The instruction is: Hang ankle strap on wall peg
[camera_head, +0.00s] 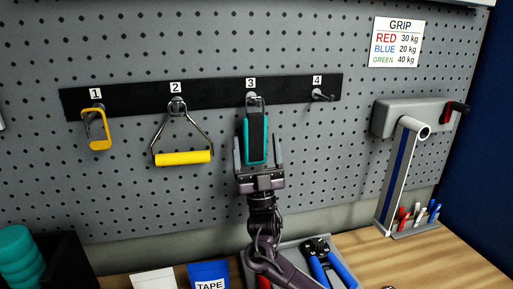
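The ankle strap (256,140), teal with a black middle, is upright in front of the pegboard below label 3. Its metal ring at the top is at peg 3 (251,97) and appears to hang on it. My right gripper (259,152) points up from below, with its two fingers spread on either side of the strap's lower part. A gap shows between the strap and the right finger, so it looks open. The strap's lower end is partly hidden by the gripper. My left gripper is out of view.
On the black rail (210,97), peg 1 holds a yellow clip (98,131) and peg 2 a yellow-handled grip (183,157). Peg 4 (321,95) is empty. A grey wall bracket (400,165) stands at right. A tray with blue-handled pliers (320,262) lies on the bench below.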

